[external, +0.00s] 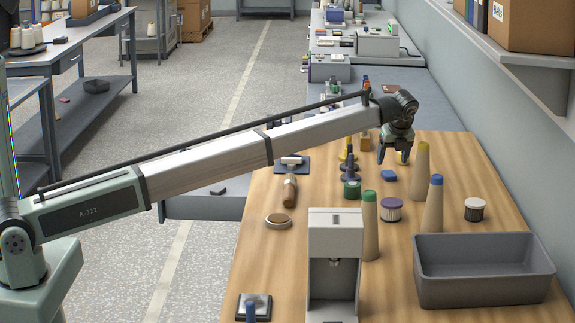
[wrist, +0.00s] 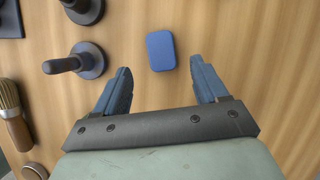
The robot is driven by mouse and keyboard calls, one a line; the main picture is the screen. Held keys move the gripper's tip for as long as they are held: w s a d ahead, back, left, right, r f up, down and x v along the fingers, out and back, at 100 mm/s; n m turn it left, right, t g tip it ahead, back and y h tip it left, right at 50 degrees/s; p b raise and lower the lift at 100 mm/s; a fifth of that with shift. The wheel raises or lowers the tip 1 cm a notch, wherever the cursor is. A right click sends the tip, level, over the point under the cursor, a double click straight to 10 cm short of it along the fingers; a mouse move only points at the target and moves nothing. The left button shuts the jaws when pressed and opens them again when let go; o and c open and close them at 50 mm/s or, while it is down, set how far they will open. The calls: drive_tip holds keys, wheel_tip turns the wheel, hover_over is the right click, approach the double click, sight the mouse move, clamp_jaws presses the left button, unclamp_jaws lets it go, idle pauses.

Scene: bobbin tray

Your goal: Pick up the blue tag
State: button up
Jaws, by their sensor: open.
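The blue tag (external: 389,175) lies flat on the wooden table, a small rounded rectangle. In the wrist view the blue tag (wrist: 160,51) lies just beyond the fingertips and between their lines, a little left of centre. My gripper (external: 393,158) is above the table near the tag, pointing down. Its two blue-grey fingers are apart with nothing between them, as the wrist view of my gripper (wrist: 158,76) shows. The tag is not touched by the fingers in the wrist view.
Dark stamp-like handles (wrist: 68,63) stand left of the tag, with a brush (wrist: 12,115) nearer. Tall cones (external: 422,165) stand right of the gripper. A grey bin (external: 484,285) and a white dispenser (external: 335,235) stand nearer the camera. Bare wood lies right of the tag.

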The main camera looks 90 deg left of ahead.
sight(389, 174)
drive_tip(key=shift+x, duration=2.7)
drive_tip(key=shift+w+d, duration=0.1)
drive_tip(key=shift+d, duration=0.05)
drive_tip(key=shift+c, duration=0.3)
drive_tip(key=c, duration=1.1)
